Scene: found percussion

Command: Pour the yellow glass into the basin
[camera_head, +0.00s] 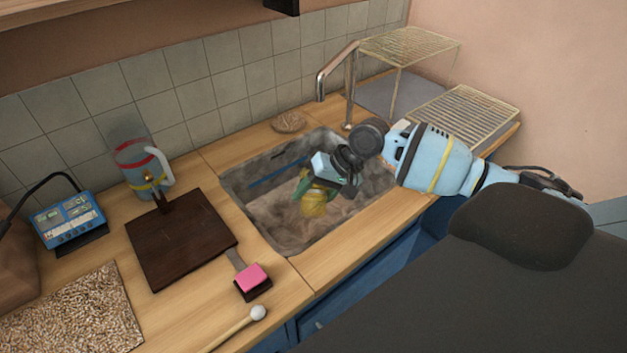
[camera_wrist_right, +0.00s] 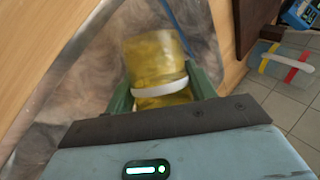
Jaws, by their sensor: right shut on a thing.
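The yellow glass (camera_head: 313,203) is see-through yellow with a white band, which shows in the right wrist view (camera_wrist_right: 158,68). My right gripper (camera_head: 312,188) is shut on the glass, with a green finger on each side of it. It holds the glass over the basin (camera_head: 270,222), a grey, stone-like sink set into the wooden counter. From the head view I cannot tell how far the glass is above the basin floor. What is inside the glass is not clear. My left gripper is not in view.
A tap (camera_head: 338,75) stands behind the basin. A wire dish rack (camera_head: 465,112) is at the back right. To the left are a dark board (camera_head: 180,240), a clear jug (camera_head: 140,165), a blue device (camera_head: 72,220), a pink-topped block (camera_head: 252,277) and a white-tipped mallet (camera_head: 258,312).

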